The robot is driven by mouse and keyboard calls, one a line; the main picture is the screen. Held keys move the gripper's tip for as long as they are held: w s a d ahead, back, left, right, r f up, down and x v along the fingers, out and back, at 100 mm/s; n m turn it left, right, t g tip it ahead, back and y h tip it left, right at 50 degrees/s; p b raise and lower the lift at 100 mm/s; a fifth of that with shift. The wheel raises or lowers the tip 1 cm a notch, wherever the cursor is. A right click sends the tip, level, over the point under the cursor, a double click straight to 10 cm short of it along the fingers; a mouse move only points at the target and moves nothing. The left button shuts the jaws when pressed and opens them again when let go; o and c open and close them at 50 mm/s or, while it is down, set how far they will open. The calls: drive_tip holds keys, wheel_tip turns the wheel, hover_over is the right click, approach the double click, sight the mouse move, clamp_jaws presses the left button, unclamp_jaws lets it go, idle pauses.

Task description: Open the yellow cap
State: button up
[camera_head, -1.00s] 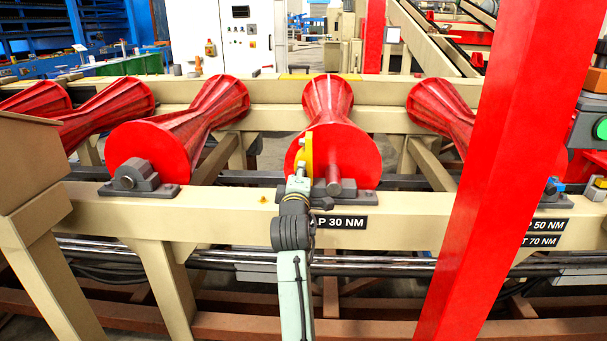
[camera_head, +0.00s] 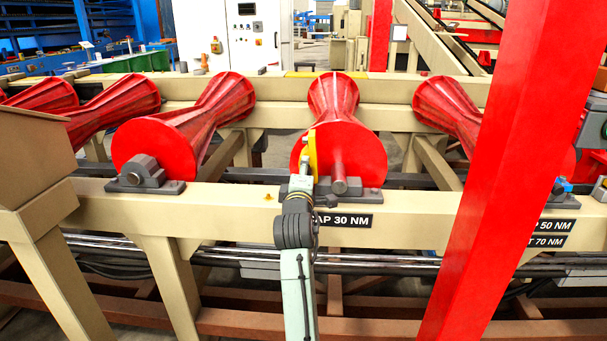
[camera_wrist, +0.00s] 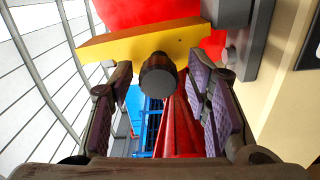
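The yellow cap (camera_head: 312,152) shows as a narrow upright yellow piece at the left side of the middle red roller's end, above the "CAP 30 NM" label. In the wrist view it is a yellow bar (camera_wrist: 145,40) crossing the top, with a dark round knob (camera_wrist: 158,75) in front of it. My gripper (camera_head: 302,178) is just below and in front of it. In the wrist view my gripper (camera_wrist: 163,88) is open, its two ridged pads apart on either side of the knob, with visible gaps. Contact with the bar cannot be told.
A red post (camera_head: 495,170) stands close on the right. Red rollers (camera_head: 157,148) sit on the beige frame (camera_head: 220,212). A grey bearing block (camera_head: 146,174) is left of my arm. A beige box (camera_head: 32,160) stands at the left edge.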

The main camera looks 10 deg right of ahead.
drive_tip(key=v, duration=1.2)
drive_tip(key=shift+r, duration=0.1)
